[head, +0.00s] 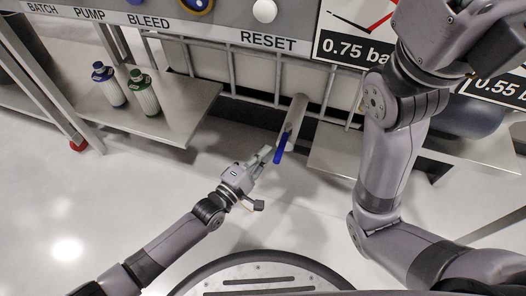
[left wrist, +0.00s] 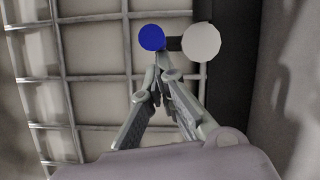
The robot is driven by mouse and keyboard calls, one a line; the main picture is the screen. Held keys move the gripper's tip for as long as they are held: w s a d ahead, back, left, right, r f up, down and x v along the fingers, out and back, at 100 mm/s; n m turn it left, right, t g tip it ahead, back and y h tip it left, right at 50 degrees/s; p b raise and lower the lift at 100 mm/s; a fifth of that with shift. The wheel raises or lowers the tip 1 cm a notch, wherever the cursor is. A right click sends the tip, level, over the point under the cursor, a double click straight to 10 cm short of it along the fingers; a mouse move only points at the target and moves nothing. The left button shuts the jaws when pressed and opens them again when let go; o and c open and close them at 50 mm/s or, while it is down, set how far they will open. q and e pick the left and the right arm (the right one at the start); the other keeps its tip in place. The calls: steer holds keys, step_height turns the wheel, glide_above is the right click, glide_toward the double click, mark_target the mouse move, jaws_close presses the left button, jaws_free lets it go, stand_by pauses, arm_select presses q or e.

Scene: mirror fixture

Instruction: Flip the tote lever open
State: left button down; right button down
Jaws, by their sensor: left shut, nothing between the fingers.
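The lever's blue handle (head: 281,148) hangs beside a pale grey cylinder (head: 298,112) in front of the caged white tote (head: 255,77). In the left wrist view the blue handle (left wrist: 151,38) appears end-on as a disc, joined by a dark link to the cylinder's pale round end (left wrist: 201,41). My left gripper (head: 265,154) is shut and empty, its fingertips close to the blue handle. In the wrist view the fingertips (left wrist: 158,62) are just below the blue disc; I cannot tell whether they touch it. My right arm crosses the right side; its fingers are out of view.
Two capped bottles (head: 109,84) (head: 143,92) stand on the left shelf (head: 185,112). Another shelf (head: 336,153) lies right of the cylinder. A labelled panel (head: 215,29) with knobs and gauges runs above the tote. The floor around my left gripper is clear.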

arm_select(q)
steer(key=v, duration=1.2)
